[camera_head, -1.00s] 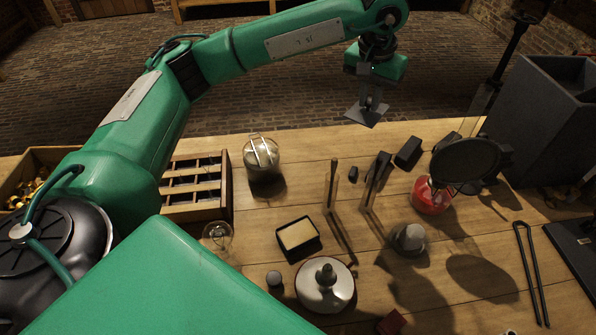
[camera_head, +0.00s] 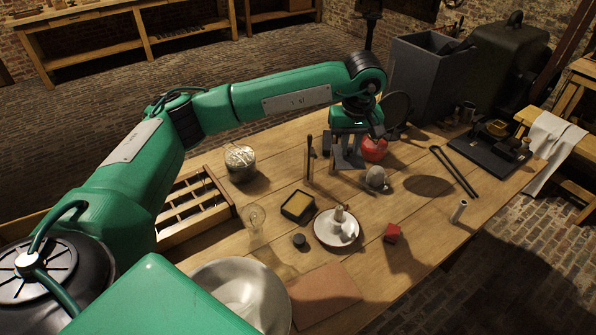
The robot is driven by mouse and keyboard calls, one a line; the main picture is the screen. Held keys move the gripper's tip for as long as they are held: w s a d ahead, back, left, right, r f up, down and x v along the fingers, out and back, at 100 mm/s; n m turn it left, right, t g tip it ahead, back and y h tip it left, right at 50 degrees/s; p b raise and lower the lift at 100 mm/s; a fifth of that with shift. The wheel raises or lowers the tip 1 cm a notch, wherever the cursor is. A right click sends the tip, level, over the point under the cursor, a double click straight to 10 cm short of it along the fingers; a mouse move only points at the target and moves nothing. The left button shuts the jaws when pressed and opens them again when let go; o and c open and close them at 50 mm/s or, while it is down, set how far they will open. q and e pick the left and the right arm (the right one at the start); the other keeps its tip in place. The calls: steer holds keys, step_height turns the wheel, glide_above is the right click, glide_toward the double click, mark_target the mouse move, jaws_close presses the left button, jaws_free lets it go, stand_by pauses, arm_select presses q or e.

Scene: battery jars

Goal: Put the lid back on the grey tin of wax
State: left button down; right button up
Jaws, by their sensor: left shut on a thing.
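The grey tin of wax (camera_head: 286,214) stands open on the table, a small dark square tin with yellow wax (camera_head: 298,204) inside. My left gripper (camera_head: 347,150) is beyond the tin and to its right in the head view. It is shut on a flat grey plate (camera_head: 347,162), which looks like the lid and is partly hidden by the fingers. Plate and tin are apart. How high the plate is above the table is hard to tell. My right gripper is not in view.
A white dish (camera_head: 326,237) with a candle stands right of the tin, near a small dark cap (camera_head: 299,241).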

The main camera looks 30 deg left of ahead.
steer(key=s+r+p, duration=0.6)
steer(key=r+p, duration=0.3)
steer(key=p, duration=0.1)
arm_select(q)
steer(key=shift+s+a+f+n+g+b, duration=0.55)
steer(key=shift+a+f+n, duration=1.4)
steer(key=shift+f+n, duration=1.55)
steer(key=shift+s+a+f+n+g+b, duration=0.25)
steer(key=shift+s+a+f+n+b, duration=0.55)
steer(key=shift+a+f+n, duration=1.95)
steer(key=shift+s+a+f+n+g+b, duration=0.45)
steer(key=shift+s+a+f+n, duration=0.55)
steer(key=shift+f+n, duration=3.3)
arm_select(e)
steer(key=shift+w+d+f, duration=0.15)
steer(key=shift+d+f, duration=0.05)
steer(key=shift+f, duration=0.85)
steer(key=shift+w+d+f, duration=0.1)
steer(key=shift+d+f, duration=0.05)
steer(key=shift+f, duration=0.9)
arm_select(q)
steer(key=shift+w+a+r+n, duration=0.15)
steer(key=shift+r+n, duration=0.6)
steer(key=shift+r, duration=0.1)
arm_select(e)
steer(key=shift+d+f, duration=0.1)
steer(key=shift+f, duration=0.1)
